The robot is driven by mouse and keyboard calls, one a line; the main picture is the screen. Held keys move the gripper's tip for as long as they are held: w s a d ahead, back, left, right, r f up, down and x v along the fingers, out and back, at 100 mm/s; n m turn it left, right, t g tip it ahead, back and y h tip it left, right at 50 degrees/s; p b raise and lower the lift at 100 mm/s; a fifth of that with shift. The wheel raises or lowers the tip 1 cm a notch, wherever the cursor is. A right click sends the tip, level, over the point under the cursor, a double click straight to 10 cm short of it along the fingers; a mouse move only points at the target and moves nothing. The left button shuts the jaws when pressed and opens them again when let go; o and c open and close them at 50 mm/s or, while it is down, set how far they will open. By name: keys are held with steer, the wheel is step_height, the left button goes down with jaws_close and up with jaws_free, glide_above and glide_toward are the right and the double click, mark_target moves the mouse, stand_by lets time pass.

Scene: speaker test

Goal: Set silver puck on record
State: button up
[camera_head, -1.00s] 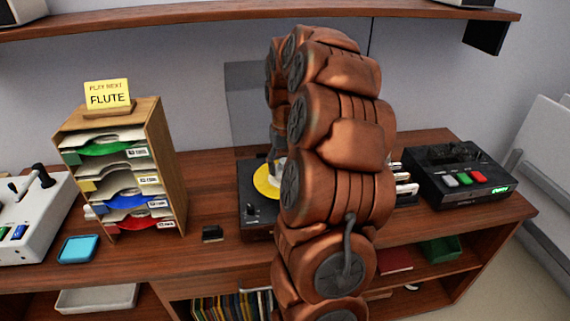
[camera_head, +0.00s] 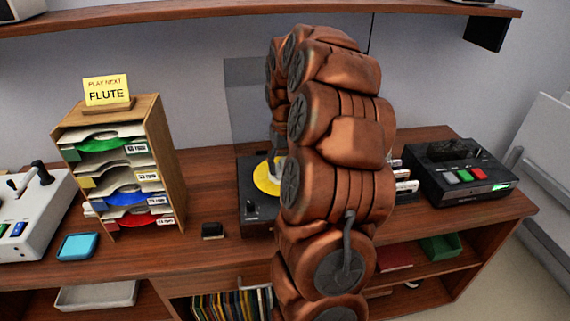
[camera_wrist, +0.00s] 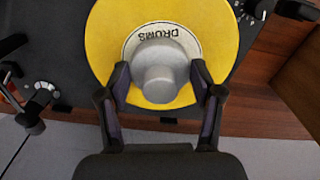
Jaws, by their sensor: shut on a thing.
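The record (camera_wrist: 210,30) is a yellow disc with a white centre label reading DRUMS, lying on the dark turntable (camera_wrist: 60,45). The silver puck (camera_wrist: 158,72) is a pale grey round piece over the middle of the record. My gripper (camera_wrist: 160,76) is shut on the puck, one finger on each side. The puck covers part of the label; I cannot tell whether it touches the record. In the head view, the yellow record (camera_head: 264,180) shows at the left of my arm, which hides the puck and most of the turntable.
A wooden rack (camera_head: 170,165) of coloured records stands left, topped by a yellow sign (camera_head: 106,92) reading PLAY NEXT FLUTE. A small black block (camera_head: 212,231) and a blue tray (camera_head: 77,247) lie in front. A black device (camera_head: 458,175) with coloured buttons stands right. A shelf (camera_head: 200,12) runs above.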

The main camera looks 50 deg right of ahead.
steer(key=o, duration=1.4)
steer(key=shift+o, duration=0.5)
steer(key=shift+r, duration=0.15)
steer(key=shift+r+p, duration=0.5)
steer(key=shift+r, duration=1.85)
